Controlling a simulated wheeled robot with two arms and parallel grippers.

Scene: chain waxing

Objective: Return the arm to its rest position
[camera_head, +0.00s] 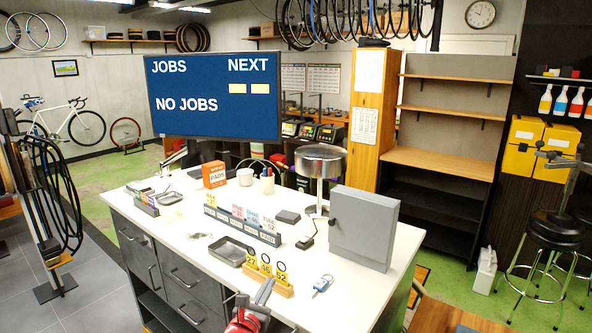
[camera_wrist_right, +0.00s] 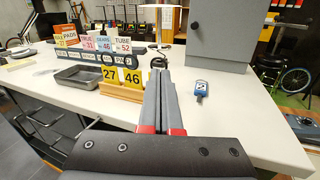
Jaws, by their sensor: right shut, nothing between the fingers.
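My right gripper (camera_head: 267,284) shows at the bottom middle of the head view, at the front edge of the white workbench (camera_head: 330,279). In the right wrist view its grey fingers with red bands (camera_wrist_right: 163,80) are together and hold nothing. Beyond the fingertips stand yellow number tags (camera_wrist_right: 122,77) on a wooden block; the fingers hide part of this group. My left gripper is in neither view.
A grey metal tray (camera_head: 228,251), a grey cabinet box (camera_head: 363,227) and a blue-and-white tag (camera_head: 322,284) are on the bench. A card rack (camera_head: 243,224) stands behind the tray. A black stool (camera_head: 556,231) is at the right. Bare benchtop lies around the tag.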

